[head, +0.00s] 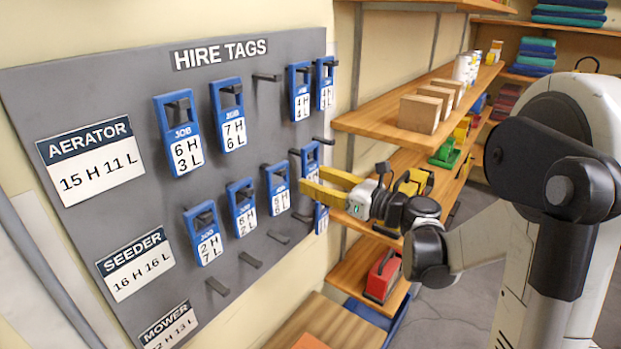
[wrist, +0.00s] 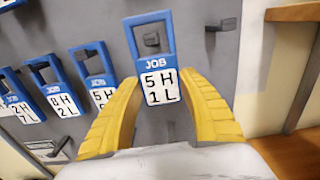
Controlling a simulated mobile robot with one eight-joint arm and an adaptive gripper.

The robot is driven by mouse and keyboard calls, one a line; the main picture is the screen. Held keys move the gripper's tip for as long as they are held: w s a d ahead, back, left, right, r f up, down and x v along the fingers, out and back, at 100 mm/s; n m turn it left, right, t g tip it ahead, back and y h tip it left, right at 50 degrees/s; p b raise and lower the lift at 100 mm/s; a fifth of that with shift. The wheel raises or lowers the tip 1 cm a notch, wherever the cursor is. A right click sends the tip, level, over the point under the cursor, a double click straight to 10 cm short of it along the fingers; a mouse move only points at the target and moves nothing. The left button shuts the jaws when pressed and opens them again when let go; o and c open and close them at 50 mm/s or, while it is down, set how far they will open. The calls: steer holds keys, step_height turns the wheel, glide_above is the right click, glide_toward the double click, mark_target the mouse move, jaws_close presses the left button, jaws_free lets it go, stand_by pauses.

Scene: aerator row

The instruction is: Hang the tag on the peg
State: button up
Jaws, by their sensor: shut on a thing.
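My gripper (head: 314,180) is shut on a blue-framed job tag marked 5 H 1 L (wrist: 161,86). Its yellow fingers close on the sides of the tag's lower part. The tag is upright in front of the grey board. The tag also shows in the head view (head: 310,158), its lower part hidden by the fingers. A dark peg (wrist: 151,39) shows through the tag's window in the wrist view. In the head view this peg (head: 295,152) appears just left of the tag. I cannot tell whether its tip is inside the window.
Several other tags hang on the HIRE TAGS board (head: 130,235); the nearest held-row neighbour (head: 278,190) is left of the held tag. A bare peg (wrist: 220,27) is to the right. Another tag (head: 321,218) is below my gripper. Wooden shelves (head: 385,120) stand at right.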

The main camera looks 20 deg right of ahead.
steer(key=shift+v, duration=2.95)
